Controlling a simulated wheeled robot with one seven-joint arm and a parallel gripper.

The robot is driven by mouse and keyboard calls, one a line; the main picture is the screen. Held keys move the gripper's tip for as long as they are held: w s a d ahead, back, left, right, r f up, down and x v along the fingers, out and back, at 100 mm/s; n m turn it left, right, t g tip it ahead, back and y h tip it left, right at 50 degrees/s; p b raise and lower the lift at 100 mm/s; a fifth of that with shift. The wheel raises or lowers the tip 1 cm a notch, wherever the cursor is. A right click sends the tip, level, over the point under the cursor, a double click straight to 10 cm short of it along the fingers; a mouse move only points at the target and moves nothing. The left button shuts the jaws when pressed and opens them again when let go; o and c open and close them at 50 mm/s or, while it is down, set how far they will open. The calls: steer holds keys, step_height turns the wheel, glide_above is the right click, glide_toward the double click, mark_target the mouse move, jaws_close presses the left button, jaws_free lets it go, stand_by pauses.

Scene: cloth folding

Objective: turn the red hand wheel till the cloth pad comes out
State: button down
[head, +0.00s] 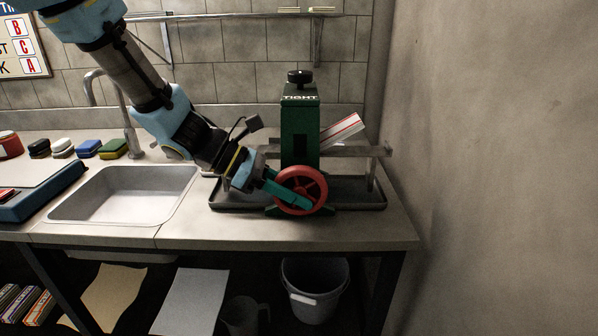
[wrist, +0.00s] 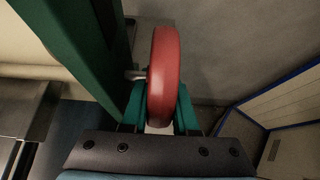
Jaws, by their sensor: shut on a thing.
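The red hand wheel (head: 322,181) is on the front of a green press (head: 299,135) marked TIGHT. My gripper (head: 296,198) reaches in from the left and is shut on the wheel's rim. In the wrist view, the teal fingers of my gripper (wrist: 161,108) stand on both sides of the red wheel (wrist: 165,60), seen edge-on. A white, red-striped pad (head: 342,130), which looks like the cloth pad, slopes up and out on the right of the press. Its lower end is hidden behind the press.
The press stands in a dark tray (head: 376,201) with a metal rail (head: 350,151) beside it. A wall (head: 480,150) closes the right side. A bucket (head: 315,289) stands below.

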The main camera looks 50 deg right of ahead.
steer(key=t+p, duration=0.1)
steer(key=p, duration=0.1)
steer(key=t+y+p, duration=0.1)
steer(key=p, duration=0.1)
steer(key=shift+r+y+p, duration=0.3)
steer(key=shift+r, duration=0.1)
steer(key=shift+w+a+f+t+y+p, duration=0.1)
steer(key=shift+f+t+y+p, duration=0.3)
steer(key=shift+p, duration=0.5)
steer(key=shift+r, duration=0.1)
steer(key=c, duration=1)
jaws_free()
steer(key=shift+o, duration=0.2)
steer(key=b+v, duration=0.1)
steer(key=v, duration=0.9)
steer(key=shift+w+a+r, duration=0.1)
steer(key=shift+a+r, duration=0.15)
steer(key=shift+r, duration=0.1)
